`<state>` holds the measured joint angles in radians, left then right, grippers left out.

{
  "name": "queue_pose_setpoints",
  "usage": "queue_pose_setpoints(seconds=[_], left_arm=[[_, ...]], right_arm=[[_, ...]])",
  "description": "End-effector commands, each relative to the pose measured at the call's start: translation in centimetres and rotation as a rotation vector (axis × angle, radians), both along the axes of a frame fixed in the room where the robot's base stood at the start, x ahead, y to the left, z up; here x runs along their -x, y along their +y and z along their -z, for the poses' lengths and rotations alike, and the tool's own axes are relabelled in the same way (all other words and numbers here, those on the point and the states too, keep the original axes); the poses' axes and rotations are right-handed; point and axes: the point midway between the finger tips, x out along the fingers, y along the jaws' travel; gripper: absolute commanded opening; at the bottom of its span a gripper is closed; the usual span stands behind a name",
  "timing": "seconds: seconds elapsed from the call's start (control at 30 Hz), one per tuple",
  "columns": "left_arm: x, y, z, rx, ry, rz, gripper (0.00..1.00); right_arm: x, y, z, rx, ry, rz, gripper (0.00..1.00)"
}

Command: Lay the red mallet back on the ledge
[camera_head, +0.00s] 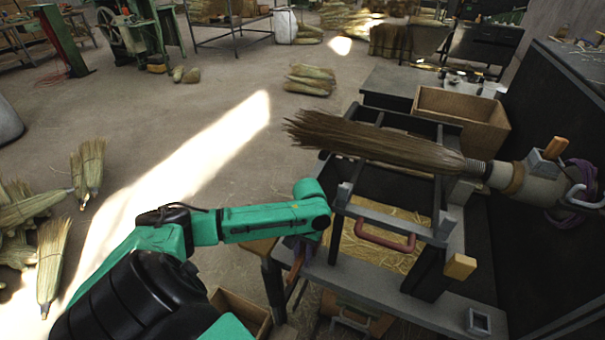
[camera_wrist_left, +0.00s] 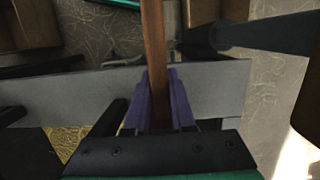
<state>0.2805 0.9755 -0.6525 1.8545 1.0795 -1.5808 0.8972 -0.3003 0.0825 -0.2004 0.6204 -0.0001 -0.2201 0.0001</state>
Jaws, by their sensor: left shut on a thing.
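My left gripper (camera_head: 300,246), with purple fingers, is at the left end of the bench's grey ledge (camera_head: 365,283). In the left wrist view the fingers (camera_wrist_left: 160,92) are shut on a brown wooden handle (camera_wrist_left: 152,45), which I take to be the mallet's. The handle runs up out of that picture, across the grey ledge (camera_wrist_left: 70,92). In the head view a short brown piece of the handle (camera_head: 294,274) shows below the fingers. No red mallet head shows in either view. I cannot tell whether the handle touches the ledge.
A broom (camera_head: 380,142) lies across the machine frame above the ledge. A red bar handle (camera_head: 385,238) and a yellow block (camera_head: 460,266) are near the ledge. A small grey square socket (camera_head: 479,321) is at its right. A cardboard box (camera_head: 462,112) stands behind.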

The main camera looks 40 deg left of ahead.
Motion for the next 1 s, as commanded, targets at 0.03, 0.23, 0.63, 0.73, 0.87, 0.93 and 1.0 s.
queue_pose_setpoints(seconds=[0.03,0.23,0.63,0.73,0.87,0.93,1.0], left_arm=[[0.0,-0.1,0.8,0.001,0.001,-0.001,0.0],[0.0,-0.1,1.9,0.001,0.001,0.0,0.0],[0.0,-0.1,1.8,0.002,0.002,0.0,0.57],[0.0,-0.1,1.8,0.002,0.002,0.0,0.57],[0.0,0.0,1.6,0.001,0.002,0.0,0.57],[-0.2,0.0,0.8,0.0,0.001,-0.001,0.57],[-0.5,0.1,-0.6,0.001,-0.001,0.0,0.57]], right_arm=[[0.0,0.0,0.3,0.0,0.0,0.0,0.55],[0.0,0.0,0.6,0.0,-0.001,0.0,0.55],[0.0,0.2,0.5,-0.004,-0.001,0.002,0.55],[0.0,0.3,0.6,-0.005,-0.001,0.002,0.55],[-0.1,0.3,0.5,-0.005,-0.001,0.002,0.55],[0.0,0.3,0.4,-0.005,-0.001,0.003,0.55],[0.0,0.3,0.3,-0.005,-0.001,0.003,0.55]])
